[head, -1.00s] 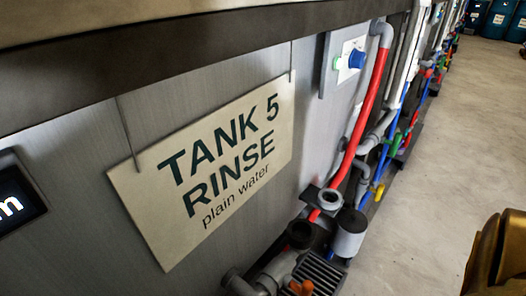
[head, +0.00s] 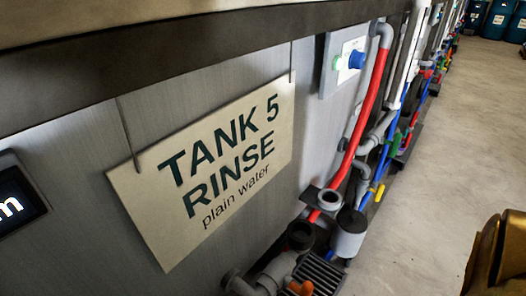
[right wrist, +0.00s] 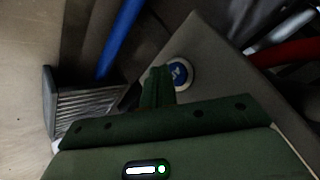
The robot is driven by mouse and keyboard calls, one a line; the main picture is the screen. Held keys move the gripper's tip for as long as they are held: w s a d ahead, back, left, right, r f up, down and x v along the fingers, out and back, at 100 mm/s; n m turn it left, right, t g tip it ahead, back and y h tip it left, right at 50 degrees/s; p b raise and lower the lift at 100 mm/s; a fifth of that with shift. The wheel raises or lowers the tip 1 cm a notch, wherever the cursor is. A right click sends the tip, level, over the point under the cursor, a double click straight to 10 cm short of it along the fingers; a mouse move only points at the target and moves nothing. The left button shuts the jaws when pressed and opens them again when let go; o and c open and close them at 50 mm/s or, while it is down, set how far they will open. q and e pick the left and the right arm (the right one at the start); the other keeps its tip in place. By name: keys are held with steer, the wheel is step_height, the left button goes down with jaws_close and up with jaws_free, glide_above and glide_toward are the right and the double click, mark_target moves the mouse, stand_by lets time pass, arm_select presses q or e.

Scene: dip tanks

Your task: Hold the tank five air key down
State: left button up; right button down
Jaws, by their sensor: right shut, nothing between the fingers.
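In the right wrist view, a round blue key (right wrist: 182,71) with a white mark and pale ring sits on a grey plate (right wrist: 215,55). My right gripper (right wrist: 160,78) is shut and empty. Its green fingers overlap the left side of the key in this view. I cannot tell whether the tips touch it or whether it is pressed in. In the head view, a cream sign (head: 210,165) reads "TANK 5 RINSE plain water". Neither gripper shows in the head view.
A red pipe (head: 362,120), grey fittings and a dark ribbed block (head: 318,274) stand low beside the tank. A blue pipe (right wrist: 120,38) and a ribbed block (right wrist: 92,108) lie left of my right gripper.

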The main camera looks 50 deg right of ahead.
steer(key=shift+w, duration=0.4)
steer(key=shift+w+a, duration=0.1)
steer(key=shift+w, duration=0.35)
stand_by(2.0)
steer(key=shift+s, duration=0.85)
steer(key=s, duration=0.5)
steer(key=shift+d, duration=0.25)
steer(key=shift+s, duration=0.1)
stand_by(0.4)
